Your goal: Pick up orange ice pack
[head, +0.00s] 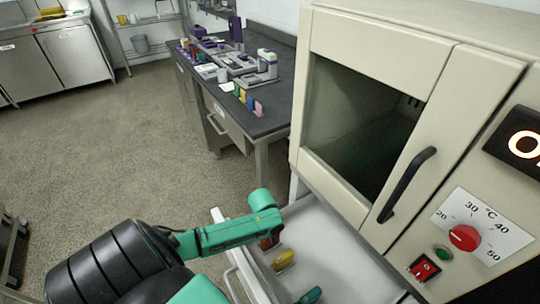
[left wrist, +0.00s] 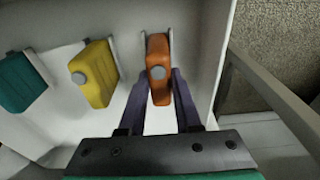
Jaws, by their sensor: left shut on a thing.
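The orange ice pack (left wrist: 159,58) stands in a white drawer, with its round grey cap facing the camera in the left wrist view. My left gripper (left wrist: 160,92) has its two dark fingers on either side of the pack and is shut on it. In the head view the left gripper (head: 266,222) reaches down into the drawer, and the orange pack (head: 265,243) is mostly hidden behind it. The right gripper does not show.
A yellow pack (head: 283,260) and a teal pack (head: 311,295) stand in the same drawer (head: 335,255). A beige incubator (head: 345,180) with a black handle rises behind it. A dark bench (head: 270,110) holds small items. Open floor (head: 130,160) lies left.

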